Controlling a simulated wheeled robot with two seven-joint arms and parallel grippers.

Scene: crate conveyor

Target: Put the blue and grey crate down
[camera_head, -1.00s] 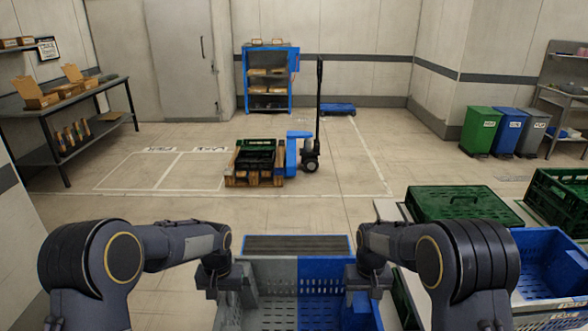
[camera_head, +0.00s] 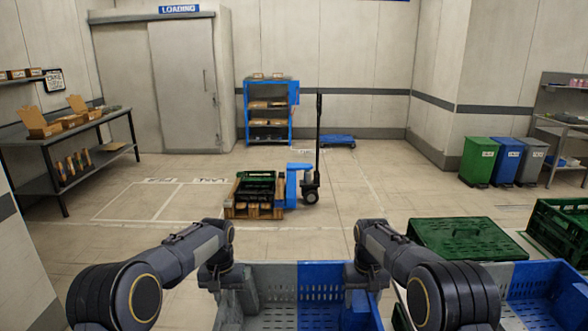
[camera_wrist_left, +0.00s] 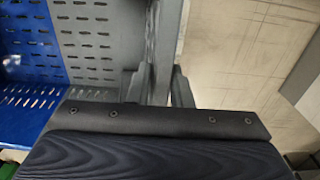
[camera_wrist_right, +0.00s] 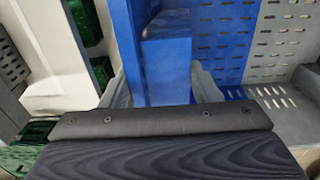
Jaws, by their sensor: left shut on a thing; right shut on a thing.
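The blue and grey crate (camera_head: 322,275) is at the bottom centre of the head view, grey on its left half and blue on its right. Its inside looks empty where it shows; its base and what is under it are out of view. My left gripper (camera_head: 216,284) is shut on its grey end wall, which also shows in the left wrist view (camera_wrist_left: 163,50). My right gripper (camera_head: 362,283) is shut on its blue end wall, also seen in the right wrist view (camera_wrist_right: 168,65). The fingertips are partly hidden by the wrists.
To the right stand a green crate (camera_head: 465,222), another blue crate (camera_head: 545,275) and a second green crate (camera_head: 560,207). Ahead, a wooden pallet (camera_head: 240,212) with crates stands by a blue pallet jack (camera_head: 292,185). Open floor lies between, with a workbench (camera_head: 95,130) at left.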

